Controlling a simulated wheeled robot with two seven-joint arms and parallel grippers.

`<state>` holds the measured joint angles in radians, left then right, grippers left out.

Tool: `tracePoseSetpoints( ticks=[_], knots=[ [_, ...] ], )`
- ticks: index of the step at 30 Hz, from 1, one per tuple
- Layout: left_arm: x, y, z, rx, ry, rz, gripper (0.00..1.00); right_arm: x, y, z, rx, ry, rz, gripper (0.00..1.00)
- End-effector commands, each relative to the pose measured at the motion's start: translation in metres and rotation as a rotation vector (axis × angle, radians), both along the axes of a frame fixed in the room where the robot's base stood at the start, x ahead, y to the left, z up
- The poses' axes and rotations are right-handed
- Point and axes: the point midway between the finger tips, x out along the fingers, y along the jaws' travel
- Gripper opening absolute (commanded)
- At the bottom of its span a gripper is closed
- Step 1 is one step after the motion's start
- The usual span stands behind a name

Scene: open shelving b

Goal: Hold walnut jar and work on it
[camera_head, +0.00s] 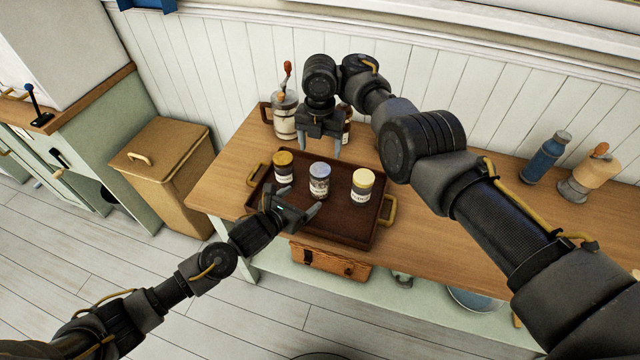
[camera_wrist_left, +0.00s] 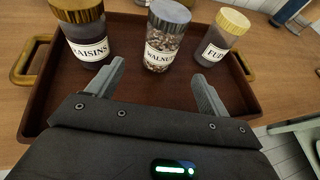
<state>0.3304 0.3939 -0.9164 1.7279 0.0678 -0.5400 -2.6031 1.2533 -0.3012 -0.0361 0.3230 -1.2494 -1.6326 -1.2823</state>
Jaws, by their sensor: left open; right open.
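The walnut jar (camera_head: 319,181) stands upright in the middle of the brown tray (camera_head: 350,226), with a grey-blue lid and a white label. In the left wrist view the walnut jar (camera_wrist_left: 164,45) shows nut pieces through the glass, just beyond the fingertips. My left gripper (camera_head: 296,204) is open and empty, low at the tray's near side, with its fingers pointing to the jar; its fingers also show in the left wrist view (camera_wrist_left: 160,80). My right gripper (camera_head: 322,153) is open, pointing down above and behind the walnut jar.
A raisins jar (camera_head: 283,167) stands left of the walnut jar, and a fudge jar (camera_head: 361,186) with a yellow lid stands right. A glass canister (camera_head: 285,116) stands behind the tray. A blue bottle (camera_head: 546,158) and a wooden-bodied container (camera_head: 586,175) stand at the right.

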Motion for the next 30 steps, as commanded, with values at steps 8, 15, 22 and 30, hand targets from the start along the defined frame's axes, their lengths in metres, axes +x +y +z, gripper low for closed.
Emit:
tracePoseSetpoints(
  ticks=[8,15,22,30],
  knots=[
    [0.001,0.0,0.001,0.001,-0.001,0.0,0.79,0.001,0.0,0.0,0.0,0.0,0.0,0.74],
    [0.011,-0.006,-0.004,0.0,-0.001,0.001,0.79,0.0,0.0,0.0,0.0,0.0,-0.001,0.74],
    [0.041,-0.026,-0.019,-0.001,-0.001,0.001,0.79,0.0,0.0,0.0,0.0,0.0,-0.002,0.74],
    [0.073,-0.046,-0.035,0.0,0.001,0.001,0.79,0.0,0.0,0.0,0.0,0.0,-0.002,0.74]
  ],
)
